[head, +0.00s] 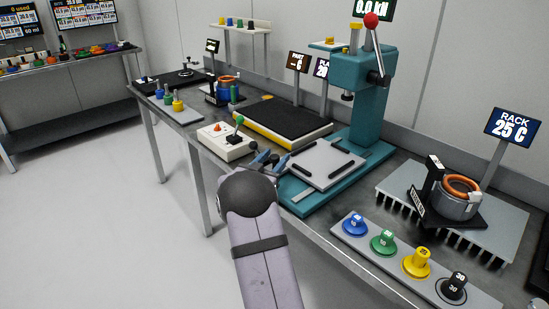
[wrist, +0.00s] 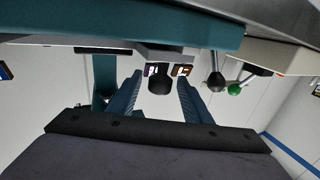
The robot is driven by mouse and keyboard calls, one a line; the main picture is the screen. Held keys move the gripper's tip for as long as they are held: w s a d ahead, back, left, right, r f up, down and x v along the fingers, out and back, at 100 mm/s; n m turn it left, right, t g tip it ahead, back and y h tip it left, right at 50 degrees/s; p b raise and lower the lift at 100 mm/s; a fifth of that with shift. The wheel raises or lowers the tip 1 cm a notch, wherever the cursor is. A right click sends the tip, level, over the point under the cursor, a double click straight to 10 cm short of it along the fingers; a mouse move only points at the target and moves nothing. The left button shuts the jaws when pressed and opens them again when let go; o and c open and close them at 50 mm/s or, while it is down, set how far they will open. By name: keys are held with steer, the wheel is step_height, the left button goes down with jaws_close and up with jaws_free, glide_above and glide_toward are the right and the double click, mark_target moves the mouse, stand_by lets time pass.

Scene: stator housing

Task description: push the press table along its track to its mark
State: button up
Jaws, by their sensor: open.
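The press table (head: 318,168) is a light grey plate with black bars on top. It sits on the teal base of the press (head: 368,105), left and in front of the column. My gripper (head: 271,160) is at the plate's left edge with its blue fingers apart. In the wrist view my gripper (wrist: 160,82) is open, with a dark rounded piece (wrist: 160,86) showing between the fingers. I cannot tell whether the fingers touch it. The grey table edge (wrist: 135,54) shows just beyond the fingertips. I cannot make out the track's mark.
A control box (head: 226,142) with a green-knobbed lever stands close left of my gripper. A black-topped yellow conveyor (head: 282,121) lies behind. To the right are a rack (head: 400,185) with a copper-ringed part and a strip of coloured weights (head: 384,242). The floor in front is clear.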

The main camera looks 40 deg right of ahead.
jaws_close()
steer(key=shift+d, duration=2.4)
steer(key=shift+a, duration=0.1)
jaws_free()
steer(key=shift+a+b, duration=0.15)
steer(key=shift+b, duration=0.15)
steer(key=shift+b+v, duration=0.4)
steer(key=shift+v, duration=3.15)
